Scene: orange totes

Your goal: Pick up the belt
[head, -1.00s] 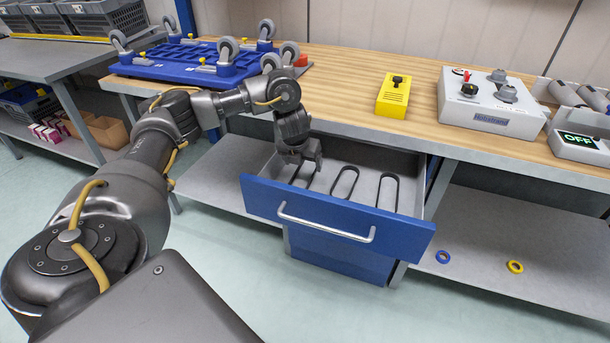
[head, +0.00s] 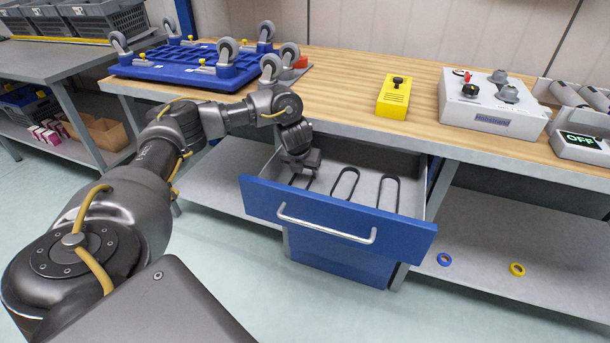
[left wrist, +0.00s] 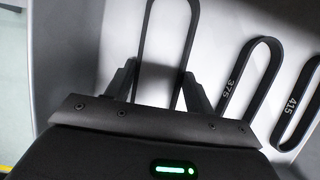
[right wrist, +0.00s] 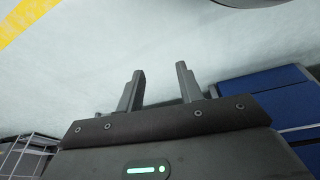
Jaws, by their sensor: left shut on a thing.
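Three black looped belts lie in the open blue drawer (head: 265,207) in the head view. My left gripper (head: 308,168) reaches down into it over the leftmost belt (head: 309,184), partly hiding it. In the left wrist view, that belt (left wrist: 145,25) runs between the two fingers, its two strands against them; my left gripper (left wrist: 160,76) is shut on it. The belt marked 375 (left wrist: 236,80) and the belt marked 415 (left wrist: 294,110) lie to its right. My right gripper (right wrist: 160,69) is open and empty above the floor, out of the head view.
The wooden bench top (head: 345,88) overhangs the drawer's back. On it are a blue wheeled platform (head: 190,62), a yellow box (head: 394,95) and a grey control box (head: 492,108). A blue ring (head: 443,259) and a yellow ring (head: 517,269) lie on the lower shelf.

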